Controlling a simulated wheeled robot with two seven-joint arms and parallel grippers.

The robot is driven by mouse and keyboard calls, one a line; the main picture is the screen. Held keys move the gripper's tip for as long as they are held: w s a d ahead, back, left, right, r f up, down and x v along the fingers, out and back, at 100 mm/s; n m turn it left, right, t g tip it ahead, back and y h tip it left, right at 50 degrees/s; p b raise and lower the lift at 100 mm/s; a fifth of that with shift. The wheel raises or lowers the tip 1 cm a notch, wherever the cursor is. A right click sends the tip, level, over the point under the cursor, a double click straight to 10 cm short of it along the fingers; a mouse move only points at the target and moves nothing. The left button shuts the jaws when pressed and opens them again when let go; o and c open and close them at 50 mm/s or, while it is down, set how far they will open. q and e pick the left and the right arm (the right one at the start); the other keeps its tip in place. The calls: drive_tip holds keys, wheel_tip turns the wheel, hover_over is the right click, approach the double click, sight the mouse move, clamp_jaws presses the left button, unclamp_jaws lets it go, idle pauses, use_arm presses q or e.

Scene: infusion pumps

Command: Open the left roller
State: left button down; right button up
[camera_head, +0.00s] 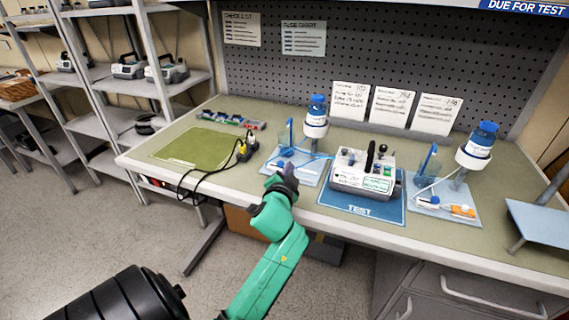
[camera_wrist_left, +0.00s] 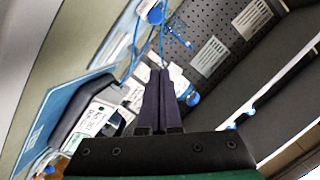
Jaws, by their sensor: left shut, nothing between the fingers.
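My left gripper (camera_head: 286,172) is shut and empty, at the front edge of the light-blue plate (camera_head: 308,177) of the left stand. Its closed dark fingers also show in the left wrist view (camera_wrist_left: 158,85). The left roller cannot be made out; the gripper and arm cover part of that plate's front. A blue-capped bottle (camera_head: 317,110) in a white collar stands over this plate. Blue tubing (camera_head: 318,157) runs across it, and also shows beyond the fingertips in the wrist view (camera_wrist_left: 133,52). My right gripper is out of view.
The white pump (camera_head: 362,174) sits on a blue TEST mat (camera_head: 365,210) right of my gripper. The right stand has a bottle (camera_head: 477,147) and an orange-white piece (camera_head: 462,210).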

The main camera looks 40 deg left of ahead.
sight(281, 164)
use_arm(q)
drive_tip(key=x, duration=0.6)
drive_tip(key=shift+r, duration=0.1)
drive_tip(key=a+f, duration=0.2)
drive_tip(key=shift+a+f+p, duration=0.35)
drive_tip(key=shift+p, duration=0.05)
drive_tip(key=shift+s+a+f, duration=0.15)
drive_tip(key=shift+s+f, duration=0.05)
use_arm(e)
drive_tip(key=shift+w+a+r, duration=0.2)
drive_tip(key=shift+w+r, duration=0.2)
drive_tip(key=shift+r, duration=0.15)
